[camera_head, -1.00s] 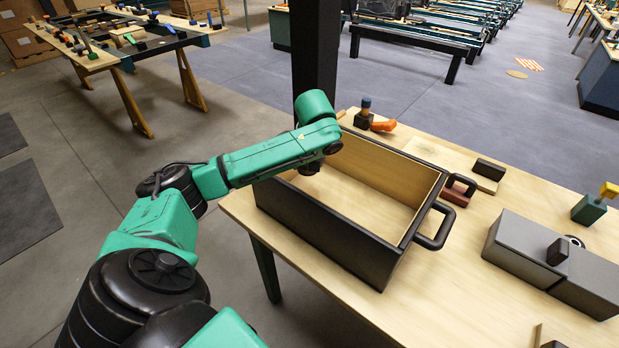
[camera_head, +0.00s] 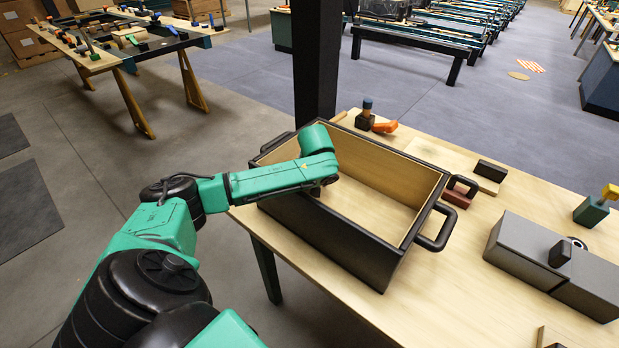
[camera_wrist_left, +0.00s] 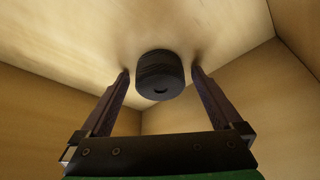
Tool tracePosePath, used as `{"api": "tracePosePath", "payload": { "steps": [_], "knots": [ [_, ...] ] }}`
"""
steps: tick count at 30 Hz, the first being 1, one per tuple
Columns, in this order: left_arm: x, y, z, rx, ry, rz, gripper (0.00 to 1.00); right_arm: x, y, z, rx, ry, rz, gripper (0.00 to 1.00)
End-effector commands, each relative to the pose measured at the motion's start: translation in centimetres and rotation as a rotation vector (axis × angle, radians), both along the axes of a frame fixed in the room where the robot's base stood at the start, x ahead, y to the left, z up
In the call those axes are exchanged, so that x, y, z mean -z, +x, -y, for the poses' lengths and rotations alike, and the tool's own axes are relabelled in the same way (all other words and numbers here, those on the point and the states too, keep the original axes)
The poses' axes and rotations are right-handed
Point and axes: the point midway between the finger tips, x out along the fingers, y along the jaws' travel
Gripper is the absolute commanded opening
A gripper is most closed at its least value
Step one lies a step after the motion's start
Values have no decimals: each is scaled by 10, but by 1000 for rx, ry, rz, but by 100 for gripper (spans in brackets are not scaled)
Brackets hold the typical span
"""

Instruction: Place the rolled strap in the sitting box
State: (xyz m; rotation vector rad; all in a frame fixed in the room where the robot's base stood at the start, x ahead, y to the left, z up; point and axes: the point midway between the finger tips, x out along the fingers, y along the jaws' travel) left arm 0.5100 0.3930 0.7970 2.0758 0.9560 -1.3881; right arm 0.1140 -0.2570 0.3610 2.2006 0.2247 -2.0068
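The sitting box (camera_head: 335,243) is a black open box with a pale wood inside and black handles, on the workbench. My left arm reaches over its near left side, and the gripper's fingers are hidden there in the head view. In the left wrist view, my left gripper (camera_wrist_left: 160,73) is inside the box with its fingers spread. The rolled strap (camera_wrist_left: 160,77), a small dark ridged roll, is between the fingertips by the box's wooden floor (camera_wrist_left: 215,25). A gap shows on each side of it. My right gripper is not in view.
The wooden workbench (camera_head: 455,292) also holds a grey case (camera_head: 525,258), a dark red block with a black handle (camera_head: 460,192), an orange tool (camera_head: 385,127) and a teal block (camera_head: 590,210). A black post (camera_head: 316,60) stands behind the box.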

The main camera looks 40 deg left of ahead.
Motion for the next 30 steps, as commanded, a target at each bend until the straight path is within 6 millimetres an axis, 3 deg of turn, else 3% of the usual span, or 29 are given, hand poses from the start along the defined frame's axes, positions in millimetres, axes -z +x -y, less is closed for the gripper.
{"api": "tracePosePath", "payload": {
  "steps": [5, 18, 22, 30],
  "knots": [
    [-8, -1, 1, 0, 0, 1, 100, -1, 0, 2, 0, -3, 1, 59],
    [-104, -27, 32, 1, 0, 2, 100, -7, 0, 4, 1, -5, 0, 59],
    [-114, -30, 35, -1, 0, 0, 100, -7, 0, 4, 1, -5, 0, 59],
    [-114, -30, 35, 0, 0, 0, 100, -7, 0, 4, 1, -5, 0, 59]
  ]
}}
